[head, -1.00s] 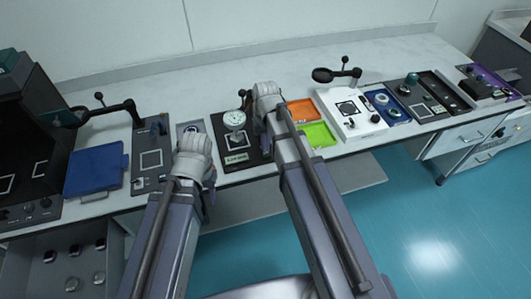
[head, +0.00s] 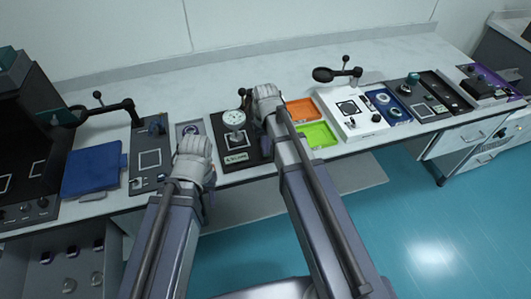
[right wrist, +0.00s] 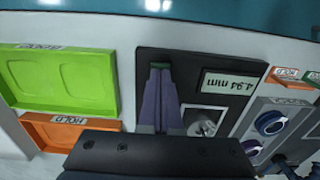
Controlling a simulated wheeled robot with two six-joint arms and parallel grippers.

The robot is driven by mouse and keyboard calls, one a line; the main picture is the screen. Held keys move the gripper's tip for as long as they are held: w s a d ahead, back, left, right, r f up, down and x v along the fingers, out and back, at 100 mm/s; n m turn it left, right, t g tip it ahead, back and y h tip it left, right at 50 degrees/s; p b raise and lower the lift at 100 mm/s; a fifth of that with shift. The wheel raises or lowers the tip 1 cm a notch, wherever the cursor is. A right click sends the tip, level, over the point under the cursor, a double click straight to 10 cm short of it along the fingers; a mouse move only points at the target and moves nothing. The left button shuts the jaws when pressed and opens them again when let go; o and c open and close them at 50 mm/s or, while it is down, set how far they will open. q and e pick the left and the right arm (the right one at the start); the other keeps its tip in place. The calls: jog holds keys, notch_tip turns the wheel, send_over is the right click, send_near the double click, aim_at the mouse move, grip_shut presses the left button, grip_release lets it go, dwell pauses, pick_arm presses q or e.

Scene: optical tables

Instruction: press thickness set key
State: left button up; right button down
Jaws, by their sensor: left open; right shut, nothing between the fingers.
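The thickness gauge is a black panel (head: 257,148) with a round white dial (head: 234,119) and a small display (head: 236,157). In the right wrist view its display (right wrist: 229,84) reads 4.94 mm, upside down. My right gripper (right wrist: 160,70) is shut and empty, its purple fingers over the black panel beside the display. A small green patch shows at the fingertips; I cannot tell whether it is the set key or whether they touch it. In the head view my right gripper hides the panel's right part. My left gripper (head: 194,148) is left of the gauge, its fingers not clearly visible.
A green tray (head: 316,135) and an orange tray (head: 300,110) lie right of the gauge. A white device (head: 350,118) stands beyond them. A grey panel (head: 150,158) with a black arm and a blue pad (head: 92,172) are at the left. The bench back is clear.

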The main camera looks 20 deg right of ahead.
dwell(0.4)
notch_tip(320, 180, up, 8)
jog(key=p, duration=0.8)
jog(key=s+a+n+h, duration=0.1)
jog(key=s+a+n, duration=0.2)
jog(key=s+a, duration=0.7)
jog(key=s, duration=0.4)
jog(key=shift+s+a, duration=0.2)
jog(key=shift+a, duration=0.05)
